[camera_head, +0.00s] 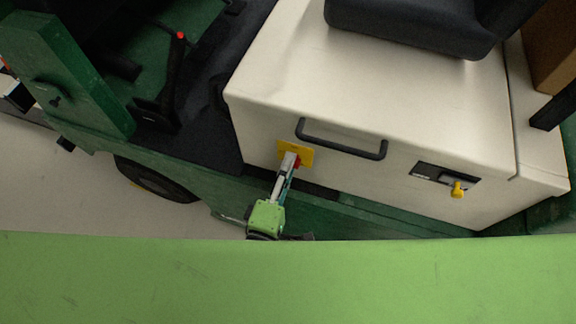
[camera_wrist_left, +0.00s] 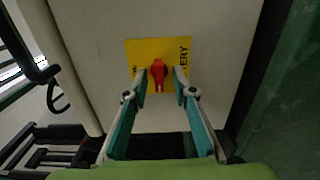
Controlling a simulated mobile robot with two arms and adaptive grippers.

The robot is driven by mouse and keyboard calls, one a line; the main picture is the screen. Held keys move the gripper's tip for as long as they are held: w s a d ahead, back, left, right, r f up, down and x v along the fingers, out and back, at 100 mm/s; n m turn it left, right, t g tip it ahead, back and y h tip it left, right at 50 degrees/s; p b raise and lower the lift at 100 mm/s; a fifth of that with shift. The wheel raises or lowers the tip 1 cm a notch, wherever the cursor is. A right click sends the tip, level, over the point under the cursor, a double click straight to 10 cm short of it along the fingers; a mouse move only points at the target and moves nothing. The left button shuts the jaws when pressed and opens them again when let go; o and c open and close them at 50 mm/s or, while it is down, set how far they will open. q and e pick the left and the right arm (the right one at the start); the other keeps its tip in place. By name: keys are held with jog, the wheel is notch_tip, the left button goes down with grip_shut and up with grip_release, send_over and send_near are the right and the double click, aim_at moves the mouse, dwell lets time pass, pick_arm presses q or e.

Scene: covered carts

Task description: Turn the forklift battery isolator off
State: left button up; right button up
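The red isolator knob (camera_wrist_left: 158,73) sits on a yellow plate (camera_wrist_left: 171,52) on the forklift's cream side panel. In the wrist view its handle looks roughly upright, and part of the plate's lettering, "ERY", shows at the right. In the head view the yellow plate (camera_head: 306,156) is partly hidden by my left gripper (camera_head: 288,163). My left gripper, also in the wrist view (camera_wrist_left: 160,83), is open, one finger on each side of the knob with gaps between. I cannot tell whether the fingertips touch the plate. My right gripper is not in view.
A dark handle (camera_head: 342,141) is on the cream panel right of the plate. Farther right is a black recess with a yellow lever (camera_head: 457,189). A black seat (camera_head: 410,25) is above. The green step (camera_head: 350,213) runs below the panel.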

pick_arm(q)
jog(key=v, duration=1.2)
dwell(0.3)
